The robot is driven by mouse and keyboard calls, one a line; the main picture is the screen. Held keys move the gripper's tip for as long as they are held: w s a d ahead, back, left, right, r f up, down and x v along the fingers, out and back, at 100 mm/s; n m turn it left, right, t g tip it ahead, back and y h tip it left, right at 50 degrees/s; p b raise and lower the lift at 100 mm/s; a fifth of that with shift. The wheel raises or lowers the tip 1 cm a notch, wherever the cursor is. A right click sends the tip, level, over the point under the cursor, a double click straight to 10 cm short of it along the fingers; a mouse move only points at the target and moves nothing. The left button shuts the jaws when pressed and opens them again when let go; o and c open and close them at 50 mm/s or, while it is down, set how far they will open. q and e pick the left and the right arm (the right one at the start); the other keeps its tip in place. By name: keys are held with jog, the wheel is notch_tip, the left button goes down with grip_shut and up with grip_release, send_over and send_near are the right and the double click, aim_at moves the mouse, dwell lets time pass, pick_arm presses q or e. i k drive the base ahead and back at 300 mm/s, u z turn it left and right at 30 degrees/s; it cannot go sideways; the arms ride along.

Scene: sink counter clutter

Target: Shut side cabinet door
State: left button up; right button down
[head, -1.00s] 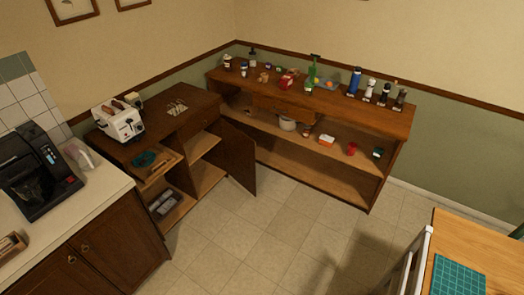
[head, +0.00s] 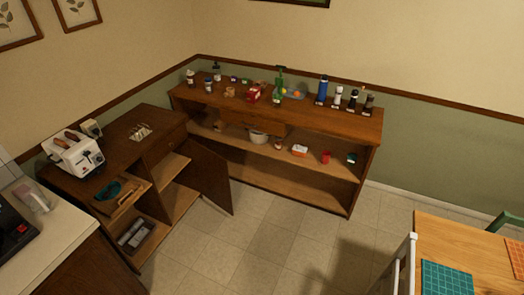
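The side cabinet (head: 118,141) is a dark brown wooden unit at the left of the head view. Its door (head: 205,176) is a dark panel that stands open, swung out toward the long shelf unit behind it. The open front shows lighter inner shelves (head: 177,200). Neither of my grippers shows in the head view, and nothing is seen touching the door.
A long open shelf unit (head: 283,178) with bottles and jars stands along the back wall. A toaster (head: 73,153) sits on the cabinet top. A wooden table (head: 455,242) and a white chair (head: 408,265) are at the right. The tiled floor (head: 250,245) between is clear.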

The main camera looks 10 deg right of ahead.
aim_at(211, 170)
jog(key=z, duration=0.35)
jog(key=i, duration=1.35)
jog(key=u, duration=1.05)
jog(key=i, duration=0.45)
jog(key=u, duration=0.4)
